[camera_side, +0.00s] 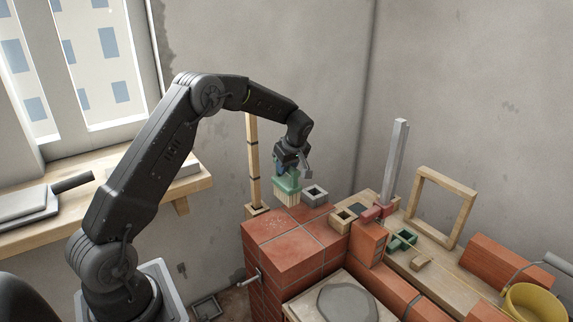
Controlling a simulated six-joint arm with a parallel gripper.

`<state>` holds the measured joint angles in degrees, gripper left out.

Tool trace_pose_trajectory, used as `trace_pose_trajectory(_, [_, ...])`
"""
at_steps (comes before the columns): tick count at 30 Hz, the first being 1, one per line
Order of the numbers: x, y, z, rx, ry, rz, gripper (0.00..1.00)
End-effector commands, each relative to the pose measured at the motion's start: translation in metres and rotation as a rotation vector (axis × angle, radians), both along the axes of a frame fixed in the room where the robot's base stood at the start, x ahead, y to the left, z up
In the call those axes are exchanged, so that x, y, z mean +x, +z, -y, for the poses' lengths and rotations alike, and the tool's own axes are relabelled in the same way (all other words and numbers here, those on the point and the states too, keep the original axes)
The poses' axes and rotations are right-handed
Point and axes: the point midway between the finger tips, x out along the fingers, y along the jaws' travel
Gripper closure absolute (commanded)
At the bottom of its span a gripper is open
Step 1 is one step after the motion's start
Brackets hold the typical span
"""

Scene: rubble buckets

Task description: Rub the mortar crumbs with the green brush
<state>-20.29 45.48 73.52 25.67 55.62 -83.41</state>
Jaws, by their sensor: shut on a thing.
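My gripper (286,171) is shut on the green brush (288,184) and points downward. The brush's pale bristles hang down over the back part of the red brick top (283,243). I cannot tell whether the bristle tips touch the bricks. Faint pale specks on the brick top may be the mortar crumbs, but they are too small to tell clearly.
A small grey square block (314,195) stands just right of the brush. A wooden post (253,165) rises behind it on the left. A grey upright bar (396,165), a wooden frame (444,207) and a yellow bucket (533,302) stand to the right. The front brick top is clear.

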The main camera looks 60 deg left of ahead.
Motion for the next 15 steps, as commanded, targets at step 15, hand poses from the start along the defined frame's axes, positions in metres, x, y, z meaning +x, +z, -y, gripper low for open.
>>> trace_pose_trajectory(15, [0.000,-0.064,0.000,-0.001,-0.001,-0.003,1.00])
